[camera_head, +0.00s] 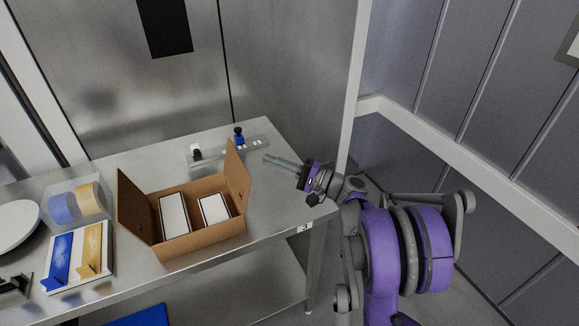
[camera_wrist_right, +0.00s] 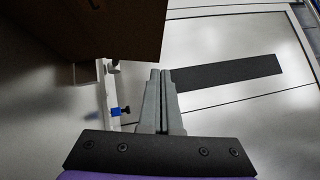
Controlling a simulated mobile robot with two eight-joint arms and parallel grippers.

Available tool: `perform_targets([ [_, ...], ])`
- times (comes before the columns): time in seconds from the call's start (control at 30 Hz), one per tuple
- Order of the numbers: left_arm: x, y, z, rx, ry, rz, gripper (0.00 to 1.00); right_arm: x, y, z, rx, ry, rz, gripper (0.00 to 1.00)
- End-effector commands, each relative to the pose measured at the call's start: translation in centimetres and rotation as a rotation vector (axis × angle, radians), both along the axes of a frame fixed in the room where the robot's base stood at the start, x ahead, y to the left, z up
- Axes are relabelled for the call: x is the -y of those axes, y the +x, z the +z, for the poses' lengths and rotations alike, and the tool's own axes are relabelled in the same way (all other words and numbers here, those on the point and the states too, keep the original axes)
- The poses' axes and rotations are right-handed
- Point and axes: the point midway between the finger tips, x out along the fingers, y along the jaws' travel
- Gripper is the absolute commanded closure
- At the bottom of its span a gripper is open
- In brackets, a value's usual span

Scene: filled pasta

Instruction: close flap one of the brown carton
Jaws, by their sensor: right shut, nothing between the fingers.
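The brown carton (camera_head: 205,240) stands open on the metal table in the head view, with two white boxes (camera_head: 174,215) inside. One flap (camera_head: 134,207) stands up at its left end and another flap (camera_head: 237,172) stands up at its right end. I cannot tell which is flap one. My right gripper (camera_head: 268,158) is shut and empty, to the right of the right flap and apart from it. In the right wrist view the shut fingers (camera_wrist_right: 160,75) point forward, with a brown carton panel (camera_wrist_right: 90,25) at the upper left. My left gripper is not in view.
A metal strip (camera_head: 262,142) with a blue-and-black knob (camera_head: 239,136) lies behind the carton. Left of the carton are a clear bin (camera_head: 80,203), a white tray with blue and tan pieces (camera_head: 78,262) and a white plate (camera_head: 15,222). The table (camera_head: 280,205) is bare right of the carton.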

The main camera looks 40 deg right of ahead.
Motion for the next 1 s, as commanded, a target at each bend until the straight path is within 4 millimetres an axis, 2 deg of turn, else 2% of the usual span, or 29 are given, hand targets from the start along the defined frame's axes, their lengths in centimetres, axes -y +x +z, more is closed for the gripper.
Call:
perform_targets([
  [0.1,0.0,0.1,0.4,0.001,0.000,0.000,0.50,-1.4,2.0,0.6,0.000,0.002,0.003,1.00],
  [0.2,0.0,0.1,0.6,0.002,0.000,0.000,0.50,-3.0,2.1,1.0,0.000,0.001,0.002,1.00],
  [0.37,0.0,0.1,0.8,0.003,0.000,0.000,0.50,-4.3,2.4,1.3,0.000,0.000,0.001,1.00],
  [1.0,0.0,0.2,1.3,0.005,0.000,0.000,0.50,-4.8,3.1,1.7,-0.007,-0.027,0.000,1.00],
])
